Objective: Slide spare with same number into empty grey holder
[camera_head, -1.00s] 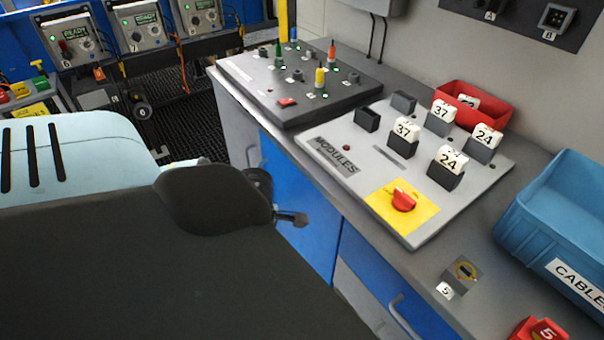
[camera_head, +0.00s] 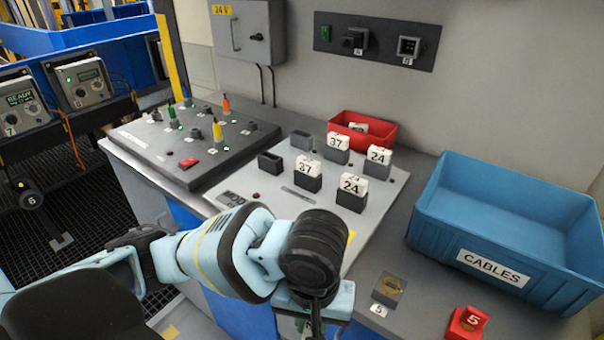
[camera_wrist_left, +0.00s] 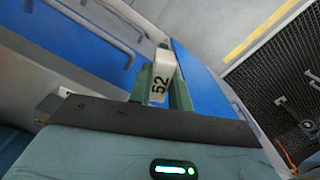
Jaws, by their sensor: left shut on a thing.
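My left gripper (camera_wrist_left: 162,88) is shut on a white module marked 52 (camera_wrist_left: 163,65), held between its green fingers in the left wrist view. In the head view my arm and wrist hide most of this gripper, and the module does not show. On the light board, two grey holders are empty: a front one (camera_head: 270,162) and a back one (camera_head: 301,140). Two white modules marked 37 (camera_head: 308,168) (camera_head: 337,143) and two marked 24 (camera_head: 352,186) (camera_head: 379,154) stand in other grey holders. A red bin (camera_head: 382,137) behind holds a white module (camera_head: 357,128). My right gripper is out of view.
A blue CABLES crate (camera_head: 440,228) stands at right. A grey block (camera_head: 389,289) with a 5 label and a red piece marked 5 (camera_head: 467,322) lie in front of it. A dark board with coloured pegs (camera_head: 180,165) is at left. My arm covers the board's front.

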